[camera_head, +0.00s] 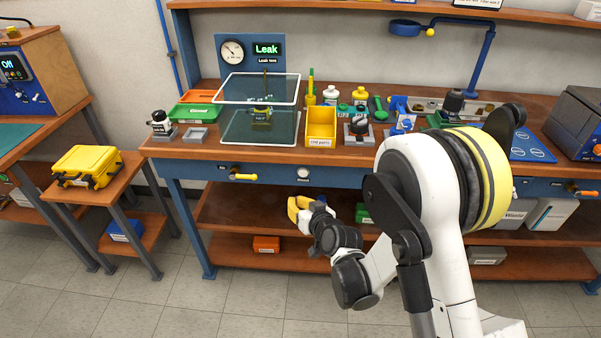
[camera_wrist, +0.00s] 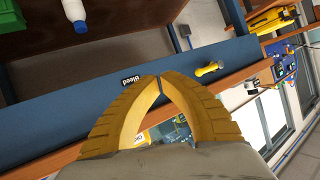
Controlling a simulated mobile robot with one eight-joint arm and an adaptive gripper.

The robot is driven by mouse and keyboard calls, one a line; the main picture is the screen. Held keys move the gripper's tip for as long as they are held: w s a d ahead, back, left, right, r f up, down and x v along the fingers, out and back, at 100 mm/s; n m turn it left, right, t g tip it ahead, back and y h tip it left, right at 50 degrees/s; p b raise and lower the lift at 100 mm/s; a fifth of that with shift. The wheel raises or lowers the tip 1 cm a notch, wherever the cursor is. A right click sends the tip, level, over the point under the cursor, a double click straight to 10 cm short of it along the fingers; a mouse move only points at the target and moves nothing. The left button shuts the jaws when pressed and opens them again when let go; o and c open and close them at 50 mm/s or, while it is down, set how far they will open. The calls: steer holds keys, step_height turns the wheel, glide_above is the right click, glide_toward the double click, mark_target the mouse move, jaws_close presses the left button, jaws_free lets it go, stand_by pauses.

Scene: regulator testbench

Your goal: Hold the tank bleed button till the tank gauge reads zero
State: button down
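A small round pale fitting (camera_head: 303,172), which looks like the bleed button, sits on the bench's blue front rail above a dark label. In the wrist view that label (camera_wrist: 130,80) reads "Bleed"; the button itself does not show there and may be behind my fingertips. My gripper (camera_head: 300,207) is in front of and below the rail in the head view. Its yellow fingers meet at the tips (camera_wrist: 160,77), shut with nothing seen between the tips. I cannot tell whether they touch the rail. A round gauge (camera_head: 232,52) stands on the back panel; its reading is too small to tell.
A green "Leak" display (camera_head: 267,49) is beside the gauge. A yellow valve handle (camera_head: 245,177) sticks out of the rail left of the button and also shows in the wrist view (camera_wrist: 208,69). A clear shield (camera_head: 260,127) and a yellow bin (camera_head: 320,127) stand on the benchtop.

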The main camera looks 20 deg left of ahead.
stand_by(0.3)
glide_toward(295, 175)
steer(key=shift+s+a+f+x, duration=0.1)
steer(key=shift+s+x, duration=0.05)
steer(key=shift+x, duration=0.7)
steer(key=shift+s+a+f+x, duration=0.1)
steer(key=shift+s+f+x, duration=0.05)
steer(key=shift+x, duration=0.7)
steer(key=shift+s+f+x, duration=0.1)
steer(key=shift+x, duration=0.7)
steer(key=shift+w+a, duration=0.1)
steer(key=shift+w, duration=0.3)
steer(key=shift+w+a, duration=0.1)
steer(key=shift+w, duration=0.4)
steer(key=shift+s, duration=0.15)
stand_by(0.6)
steer(key=shift+s, duration=0.75)
steer(key=shift+s, duration=0.1)
